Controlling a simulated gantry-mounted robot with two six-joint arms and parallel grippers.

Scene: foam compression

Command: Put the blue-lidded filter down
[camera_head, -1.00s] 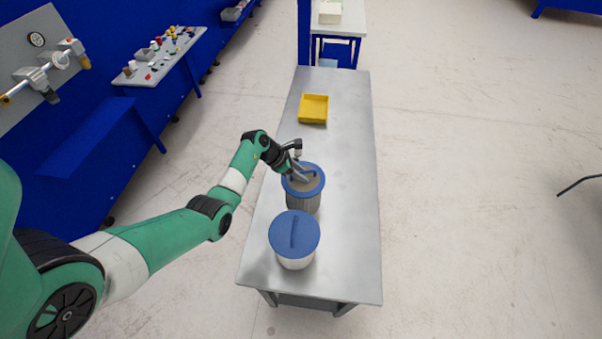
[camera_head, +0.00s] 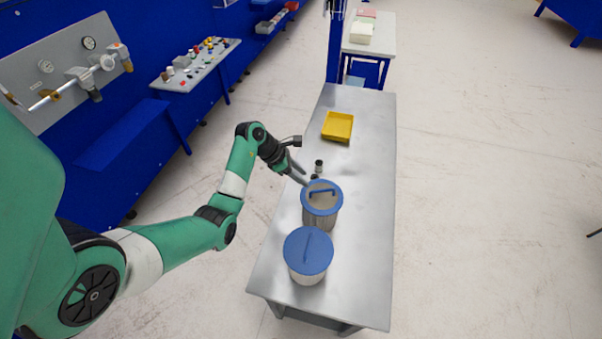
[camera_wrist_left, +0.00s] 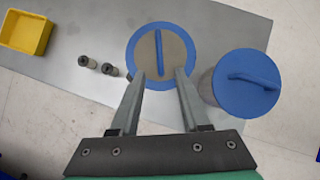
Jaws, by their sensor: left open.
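The blue-lidded filter (camera_head: 322,205) stands upright on the metal table, with a grey pleated body, a blue rim and a blue bar handle on top. In the left wrist view its round top (camera_wrist_left: 146,38) shows beyond my fingers. My left gripper (camera_head: 303,177) is open and empty, behind and left of the filter's top in the head view. In the left wrist view its two fingers (camera_wrist_left: 160,76) are spread apart, and the handle is not between them. My right gripper is not in view.
A white canister with a solid blue lid (camera_head: 308,250) stands close in front of the filter. Small dark-and-grey cylinders (camera_head: 318,166) stand just behind it. A yellow tray (camera_head: 337,127) lies farther back. The table's right side (camera_head: 370,210) is clear.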

